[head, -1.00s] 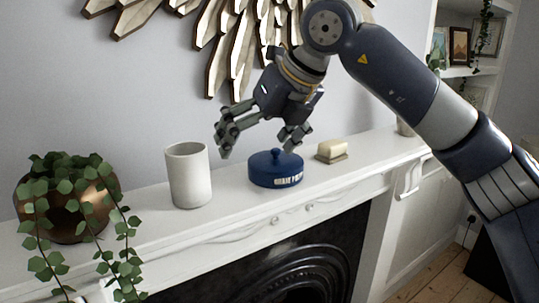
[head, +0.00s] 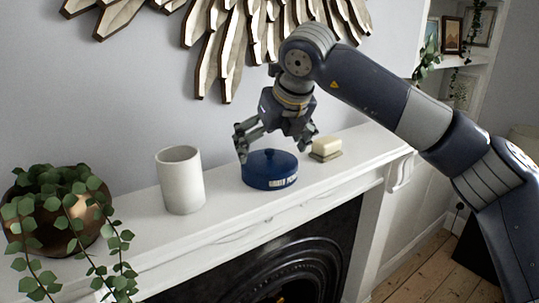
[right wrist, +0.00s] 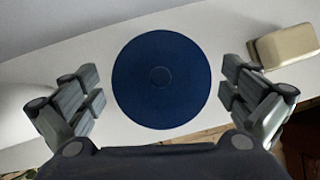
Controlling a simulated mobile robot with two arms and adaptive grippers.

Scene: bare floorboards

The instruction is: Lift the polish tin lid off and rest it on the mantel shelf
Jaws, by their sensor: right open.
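The round blue polish tin (head: 268,181) stands upright on the white mantel shelf (head: 228,205), with pale lettering on its side. Its blue lid (head: 287,162) is on top, with a small knob in the middle. In the right wrist view the lid (right wrist: 160,95) fills the middle, seen from straight above. My right gripper (head: 271,154) is open over the tin. Its fingers (right wrist: 161,97) stand on either side of the lid, with a gap on both sides, holding nothing. My left gripper does not show.
A white cup (head: 181,181) stands left of the tin. A cream block on a small base (head: 326,148) sits close on the right, near one finger in the wrist view. A trailing plant in a copper pot (head: 60,215) is at the far left. Bare shelf lies in front of the tin.

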